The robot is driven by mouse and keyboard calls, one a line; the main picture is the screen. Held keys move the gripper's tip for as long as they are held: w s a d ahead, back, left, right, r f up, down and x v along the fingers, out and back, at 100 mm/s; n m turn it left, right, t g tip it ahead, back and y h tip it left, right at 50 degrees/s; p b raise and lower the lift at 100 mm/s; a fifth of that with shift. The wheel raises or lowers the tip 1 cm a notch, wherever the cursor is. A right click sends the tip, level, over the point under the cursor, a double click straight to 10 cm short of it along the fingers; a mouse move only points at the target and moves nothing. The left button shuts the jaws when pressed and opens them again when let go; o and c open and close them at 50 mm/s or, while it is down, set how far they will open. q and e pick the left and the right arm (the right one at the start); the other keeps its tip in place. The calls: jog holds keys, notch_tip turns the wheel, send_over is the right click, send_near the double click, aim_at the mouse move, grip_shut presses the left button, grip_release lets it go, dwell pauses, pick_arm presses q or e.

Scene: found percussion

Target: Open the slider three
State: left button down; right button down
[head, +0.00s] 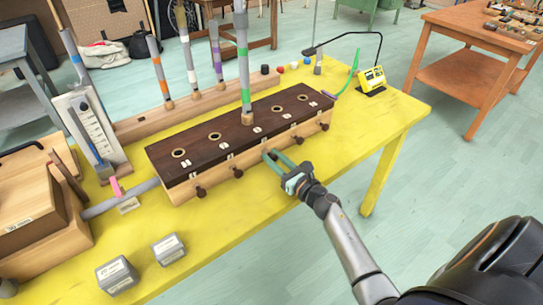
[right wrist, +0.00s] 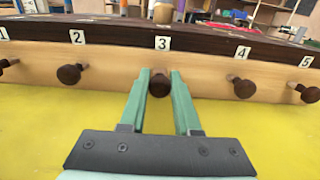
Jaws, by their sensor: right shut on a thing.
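The slider box (head: 178,190) is a long pale wooden box with a dark top, round holes and a row of dark front knobs. In the right wrist view the knobs sit under labels 1 to 5. The slider three knob (right wrist: 160,87) is under the label 3 (right wrist: 162,43). My right gripper (head: 268,156) is shut on this knob, with a green finger on each side of it; the fingers also show in the right wrist view (right wrist: 161,78). The head view hides the knob behind the fingers. My left gripper is not in view.
A grey pipe with a green band (head: 243,60) stands upright at the box's middle hole. Other banded pipes (head: 158,70) stand in a wooden rail behind. Knob 2 (right wrist: 69,75) and knob 4 (right wrist: 243,88) flank the fingers. The yellow table (head: 225,218) is clear before the box.

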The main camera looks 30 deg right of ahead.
jog(key=shift+s, duration=1)
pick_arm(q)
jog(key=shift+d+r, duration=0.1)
pick_arm(e)
jog(key=c, duration=0.6)
grip_release()
jog(key=shift+c, duration=0.2)
pick_arm(q)
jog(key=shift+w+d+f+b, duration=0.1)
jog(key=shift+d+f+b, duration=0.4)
jog(key=shift+b, duration=0.25)
pick_arm(e)
jog(key=s+d, duration=0.1)
jog(key=s, duration=1.1)
jog(key=shift+s, duration=0.2)
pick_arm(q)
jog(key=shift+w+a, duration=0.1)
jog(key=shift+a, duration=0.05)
